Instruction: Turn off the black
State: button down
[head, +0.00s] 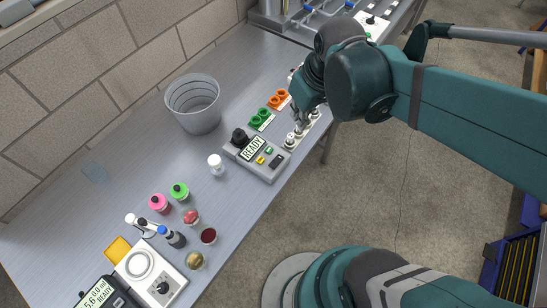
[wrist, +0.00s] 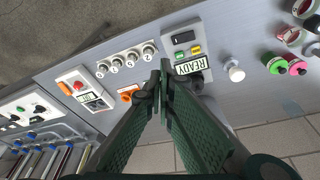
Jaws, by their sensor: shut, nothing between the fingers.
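Several black controls show, and I cannot tell which one the task names. A grey READY unit (head: 252,160) has a black knob (head: 240,136) at its back end and a black rocker (head: 277,160) at its other end. In the wrist view the rocker (wrist: 183,37) shows clear of my fingers, while the black knob is partly hidden behind a finger. A white panel at the far end carries another black knob (head: 370,20). My gripper (wrist: 164,66) is shut and empty, pointing down over the bench beside the READY unit. In the head view my gripper (head: 302,120) is above a row of numbered pale knobs.
The numbered knobs (wrist: 133,54) stand on a strip near the bench edge. Green (head: 262,119) and orange (head: 279,99) fittings sit behind them.

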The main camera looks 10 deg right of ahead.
aim_at(272, 165)
jog(key=a+f+n+g+p, duration=0.2)
jog(key=a+f+n+g, duration=0.2)
jog(key=a+f, duration=0.1)
jog(key=shift+w+a+f+n, duration=0.15)
jog(key=shift+w+a+n, duration=0.15)
jog(key=shift+a, duration=0.25)
dwell(0.4)
jog(key=shift+f, duration=0.15)
jog(key=shift+s+a+f+b, duration=0.25)
jog(key=shift+f+b, duration=0.15)
jog(key=shift+f, duration=1.85)
jog(key=shift+s+a+f+b, duration=0.3)
jog(key=shift+f+b, duration=0.05)
jog(key=shift+f, duration=1.9)
jog(key=shift+s+a+f+b, duration=0.25)
jog(key=shift+f+b, duration=0.15)
jog(key=shift+f, duration=1.85)
jog(key=shift+f, duration=0.15)
